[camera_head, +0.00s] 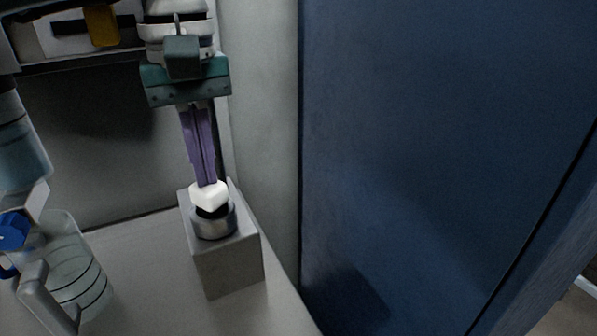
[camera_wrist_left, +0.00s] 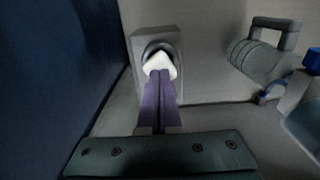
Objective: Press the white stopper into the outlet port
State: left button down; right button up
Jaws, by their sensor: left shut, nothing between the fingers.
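The white stopper (camera_head: 209,195) sits at the mouth of the outlet port (camera_head: 215,224), a round metal collar on a grey block. Its white top stands above the collar, and a dark gap shows below it, so how deep it sits I cannot tell. My left gripper (camera_head: 207,184) is shut, its purple fingers together, pointing down with the tips at the stopper's top. In the left wrist view the closed fingertips (camera_wrist_left: 161,72) overlap the near edge of the stopper (camera_wrist_left: 159,64), with the port (camera_wrist_left: 159,48) around and behind it. My right gripper is not in view.
A grey block (camera_head: 230,268) carries the port. A clear jug (camera_head: 75,265) with a grey handle and a blue part (camera_head: 12,230) stand at the left. A large blue panel (camera_head: 420,150) rises close on the right.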

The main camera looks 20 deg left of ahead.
pick_arm(q)
notch_tip(320, 180, up, 7)
jog(key=p, duration=0.4)
jog(key=shift+p, duration=0.4)
dwell(0.5)
